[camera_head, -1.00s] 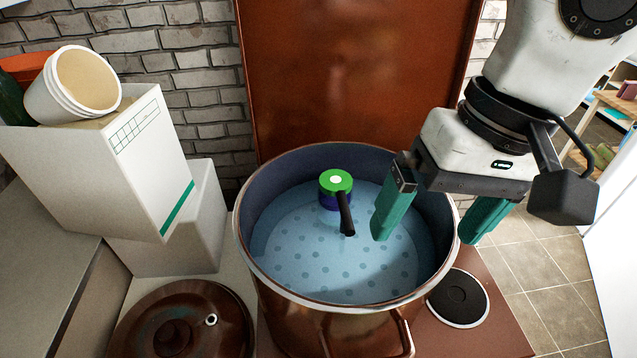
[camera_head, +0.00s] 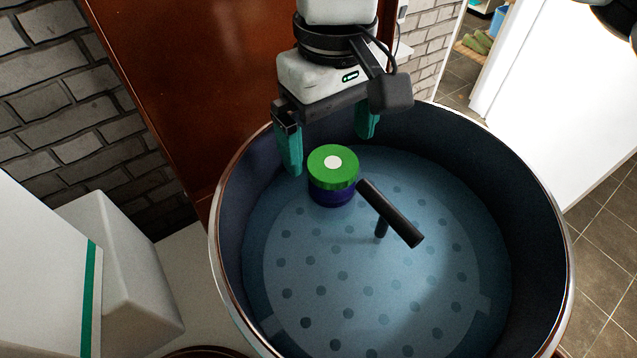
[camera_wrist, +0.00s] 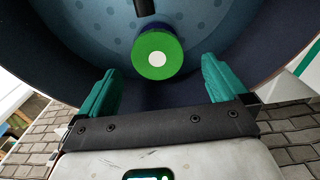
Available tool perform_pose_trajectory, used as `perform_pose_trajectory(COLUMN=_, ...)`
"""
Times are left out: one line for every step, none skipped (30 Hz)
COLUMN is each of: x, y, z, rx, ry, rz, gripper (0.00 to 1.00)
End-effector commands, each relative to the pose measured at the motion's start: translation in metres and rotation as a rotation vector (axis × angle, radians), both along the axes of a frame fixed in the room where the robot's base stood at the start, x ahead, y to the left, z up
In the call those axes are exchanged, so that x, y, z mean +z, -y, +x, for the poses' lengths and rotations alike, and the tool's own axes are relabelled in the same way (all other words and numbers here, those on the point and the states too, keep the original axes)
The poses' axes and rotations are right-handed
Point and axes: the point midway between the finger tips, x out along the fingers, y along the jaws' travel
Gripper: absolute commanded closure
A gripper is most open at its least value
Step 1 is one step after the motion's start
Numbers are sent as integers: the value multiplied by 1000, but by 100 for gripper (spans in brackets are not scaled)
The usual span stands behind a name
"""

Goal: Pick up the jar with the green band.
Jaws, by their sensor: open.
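The jar (camera_head: 333,176) has a green top with a white dot and a dark blue body. It stands upright inside a large pot (camera_head: 222,250), on a light blue dotted floor, towards the pot's back left. My gripper (camera_head: 328,150) is open and empty, with teal fingers. In the head view it is behind and above the jar, near the pot's back rim. In the wrist view the jar (camera_wrist: 157,55) lies ahead of and between the open fingers (camera_wrist: 160,85), apart from them. The jar's lower body is partly hidden there by its top.
A black T-shaped handle (camera_head: 390,214) stands in the pot right beside the jar. The pot's high wall surrounds both. A white box with a green stripe (camera_head: 45,270) and a grey block (camera_head: 118,270) stand at left. A brown panel (camera_head: 185,90) rises behind.

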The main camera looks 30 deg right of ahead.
Motion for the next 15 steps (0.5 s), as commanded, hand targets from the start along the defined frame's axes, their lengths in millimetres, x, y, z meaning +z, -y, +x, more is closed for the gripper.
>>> perform_pose_trajectory(x=-7, y=0, z=-1, rx=1, ry=-3, rz=0, gripper=0)
perform_pose_trajectory(x=-11, y=0, z=-1, rx=0, ry=-3, rz=1, gripper=0)
perform_pose_trajectory(x=-17, y=0, z=-1, rx=0, ry=-3, rz=2, gripper=0)
perform_pose_trajectory(x=-21, y=0, z=0, rx=-1, ry=-2, rz=1, gripper=0)
perform_pose_trajectory(x=-25, y=0, z=-1, rx=-1, ry=-2, rz=2, gripper=0)
perform_pose_trajectory(x=-28, y=0, z=-1, rx=0, ry=-2, rz=2, gripper=0)
perform_pose_trajectory(x=-31, y=0, z=-1, rx=0, ry=-1, rz=1, gripper=0)
perform_pose_trajectory(x=-33, y=0, z=-1, rx=0, ry=-1, rz=1, gripper=0)
perform_pose_trajectory(x=-35, y=0, z=-1, rx=0, ry=-1, rz=0, gripper=0)
perform_pose_trajectory(x=-36, y=0, z=-1, rx=0, ry=-1, rz=0, gripper=0)
perform_pose_trajectory(x=-37, y=0, z=-1, rx=0, ry=-2, rz=1, gripper=0)
perform_pose_trajectory(x=-40, y=0, z=-1, rx=0, ry=-1, rz=1, gripper=0)
perform_pose_trajectory(x=-43, y=1, z=-2, rx=0, ry=-2, rz=2, gripper=0)
perform_pose_trajectory(x=-47, y=1, z=-3, rx=1, ry=-3, rz=3, gripper=0)
perform_pose_trajectory(x=-52, y=1, z=-3, rx=0, ry=-3, rz=3, gripper=0)
